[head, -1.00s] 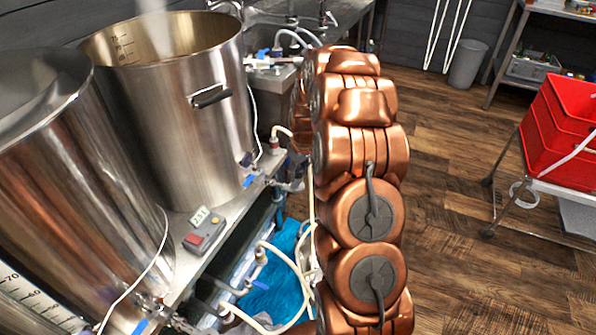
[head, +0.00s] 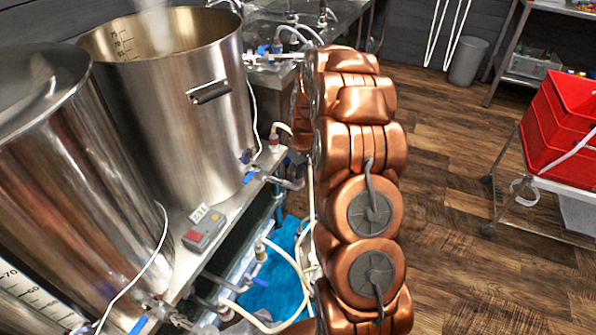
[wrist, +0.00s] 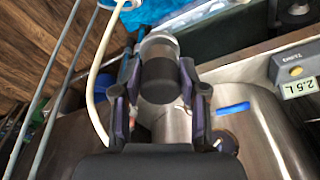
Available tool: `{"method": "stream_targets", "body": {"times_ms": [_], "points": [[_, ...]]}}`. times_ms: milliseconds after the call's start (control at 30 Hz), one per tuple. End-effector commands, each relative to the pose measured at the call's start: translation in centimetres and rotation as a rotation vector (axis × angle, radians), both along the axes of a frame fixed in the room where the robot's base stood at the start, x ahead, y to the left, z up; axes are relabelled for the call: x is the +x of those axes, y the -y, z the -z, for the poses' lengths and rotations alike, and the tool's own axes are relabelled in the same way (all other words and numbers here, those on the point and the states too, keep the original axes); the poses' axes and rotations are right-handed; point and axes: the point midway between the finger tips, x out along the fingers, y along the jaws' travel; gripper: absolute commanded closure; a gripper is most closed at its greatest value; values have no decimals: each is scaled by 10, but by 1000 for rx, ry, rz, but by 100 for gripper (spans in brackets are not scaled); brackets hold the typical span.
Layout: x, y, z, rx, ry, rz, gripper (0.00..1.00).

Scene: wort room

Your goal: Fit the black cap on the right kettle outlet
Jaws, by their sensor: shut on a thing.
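The right kettle (head: 175,110) is a tall steel pot in the head view, with a blue-handled valve outlet (head: 290,183) low on its right side. In the wrist view, my gripper (wrist: 158,76) is shut on the black cap (wrist: 160,84), a short dark cylinder between the two fingers. A shiny steel tubular part (wrist: 168,122) shows close below the cap, and a pale rounded end (wrist: 159,44) shows just above it. I cannot tell whether the cap touches the steel part.
A control box with a display (head: 204,230) sits on the steel stand beside the kettles. Pale hoses (head: 285,255) and blue cloth-like material (head: 275,285) lie close under the arm. Red crates (head: 560,125) on a cart stand at the right; wooden floor between is clear.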

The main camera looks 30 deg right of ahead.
Motion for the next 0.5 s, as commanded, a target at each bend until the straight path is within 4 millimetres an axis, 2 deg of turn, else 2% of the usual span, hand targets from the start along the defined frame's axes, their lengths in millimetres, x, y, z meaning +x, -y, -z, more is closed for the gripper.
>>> {"method": "stream_targets", "body": {"times_ms": [367,400,500], "points": [[0,0,6,0,0,0,94],[0,0,6,0,0,0,54],[0,0,6,0,0,0,43]]}}
